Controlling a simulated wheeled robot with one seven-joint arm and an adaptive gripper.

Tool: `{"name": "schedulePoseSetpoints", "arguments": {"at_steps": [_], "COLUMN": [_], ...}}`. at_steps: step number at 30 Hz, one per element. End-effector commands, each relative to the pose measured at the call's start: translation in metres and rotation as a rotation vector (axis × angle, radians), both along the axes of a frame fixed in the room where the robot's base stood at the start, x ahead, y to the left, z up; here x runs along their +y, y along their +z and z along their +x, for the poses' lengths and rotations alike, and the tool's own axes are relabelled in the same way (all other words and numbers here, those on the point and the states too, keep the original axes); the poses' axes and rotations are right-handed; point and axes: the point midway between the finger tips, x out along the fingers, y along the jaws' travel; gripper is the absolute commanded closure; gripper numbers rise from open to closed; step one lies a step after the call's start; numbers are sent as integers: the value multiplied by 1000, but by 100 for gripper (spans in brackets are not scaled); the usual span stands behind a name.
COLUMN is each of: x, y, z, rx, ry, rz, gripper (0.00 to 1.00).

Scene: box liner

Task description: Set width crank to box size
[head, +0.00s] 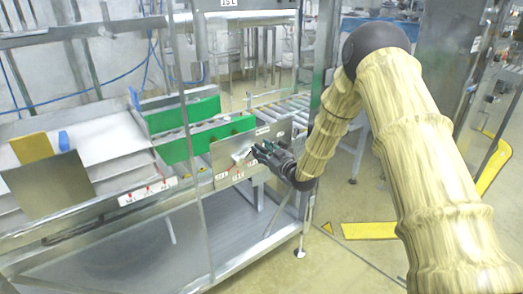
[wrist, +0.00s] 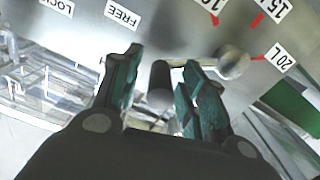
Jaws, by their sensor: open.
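A grey metal dial panel (wrist: 190,25) fills the top of the wrist view. It carries labels LOCK, FREE, 15L and 20L with red marks; another label is cut off at the top edge. A round metal knob (wrist: 232,63) sits near the 20L mark, and a thin bar runs left from it. A grey cylindrical crank handle (wrist: 160,88) stands between the fingers of my gripper (wrist: 158,92). The fingers are open on both sides of it, with visible gaps. In the head view my gripper (head: 259,152) is at the front of the panel (head: 227,153), partly covering it.
Green guide plates (head: 190,140) and a roller conveyor (head: 285,110) lie behind the panel. A metal frame post (head: 203,230) stands left of it. A tan plate (head: 50,186) is at far left. A sign (head: 228,3) at the top appears to read 15L.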

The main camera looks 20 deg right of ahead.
Motion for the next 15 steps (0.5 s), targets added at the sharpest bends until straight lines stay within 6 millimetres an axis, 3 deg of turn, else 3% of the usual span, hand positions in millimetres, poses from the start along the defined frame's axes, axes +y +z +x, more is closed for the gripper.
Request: {"name": "schedulePoseSetpoints", "arguments": {"at_steps": [12,15], "x": [2,2], "y": [0,0], "z": [6,6], "rx": [1,1], "ry": [0,0], "rz": [0,1], "gripper": [58,76]}}
